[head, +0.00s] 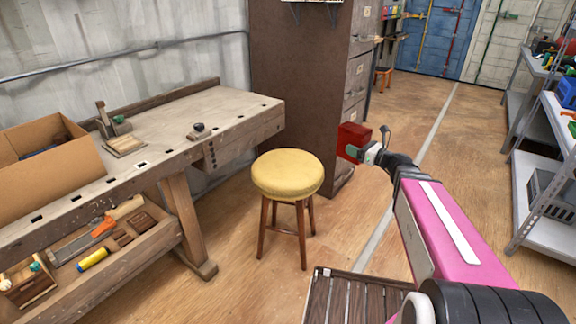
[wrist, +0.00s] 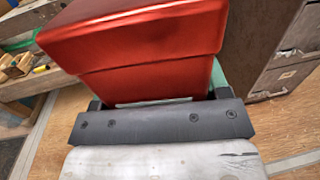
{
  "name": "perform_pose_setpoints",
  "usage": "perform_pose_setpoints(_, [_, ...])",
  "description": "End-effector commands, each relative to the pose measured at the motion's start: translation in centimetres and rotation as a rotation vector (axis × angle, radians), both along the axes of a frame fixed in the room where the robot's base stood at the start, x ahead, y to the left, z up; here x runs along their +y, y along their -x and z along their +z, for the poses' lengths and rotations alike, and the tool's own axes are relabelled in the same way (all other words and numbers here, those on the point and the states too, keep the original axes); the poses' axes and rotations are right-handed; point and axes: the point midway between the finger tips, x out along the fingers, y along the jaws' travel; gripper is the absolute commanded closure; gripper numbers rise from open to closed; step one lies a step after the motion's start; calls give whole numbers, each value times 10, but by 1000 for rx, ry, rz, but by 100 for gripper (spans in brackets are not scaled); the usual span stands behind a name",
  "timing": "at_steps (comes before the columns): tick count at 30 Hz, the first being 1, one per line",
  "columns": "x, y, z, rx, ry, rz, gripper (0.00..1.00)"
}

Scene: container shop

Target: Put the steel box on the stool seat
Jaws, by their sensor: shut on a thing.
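A red metal-looking box (head: 353,140), which I take to be the steel box, is held in my gripper (head: 358,154). In the wrist view the red box (wrist: 140,45) fills the space in front of the gripper (wrist: 155,103), and its lid seam shows. The gripper is shut on it; the fingers are mostly hidden by the box. The stool has a round yellow seat (head: 287,174) and dark wooden legs. The seat is empty. The box is in the air to the right of the stool in the head view, apart from the seat.
A wooden workbench (head: 225,115) with a cardboard box (head: 40,170) and tools stands at the left. A brown filing cabinet (head: 300,75) stands behind the stool. A slatted wooden surface (head: 345,295) is at the front. Metal shelving (head: 550,225) is at the right.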

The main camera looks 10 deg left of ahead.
Motion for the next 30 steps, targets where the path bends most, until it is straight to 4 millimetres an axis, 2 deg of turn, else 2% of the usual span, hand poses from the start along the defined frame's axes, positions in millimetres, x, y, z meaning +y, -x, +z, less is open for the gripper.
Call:
perform_pose_setpoints(1, [20, -6, -1, -1, -3, 12, 74])
perform_pose_setpoints(9, [116, -19, -6, -1, -4, 54, 74])
perform_pose_setpoints(15, [190, -20, -10, 2, -3, 86, 74])
perform_pose_setpoints(21, [264, -12, -14, 6, -1, 117, 74])
perform_pose_setpoints(27, [319, -1, -17, 11, 1, 138, 74])
perform_pose_setpoints(30, [335, 3, -18, 12, 1, 144, 74])
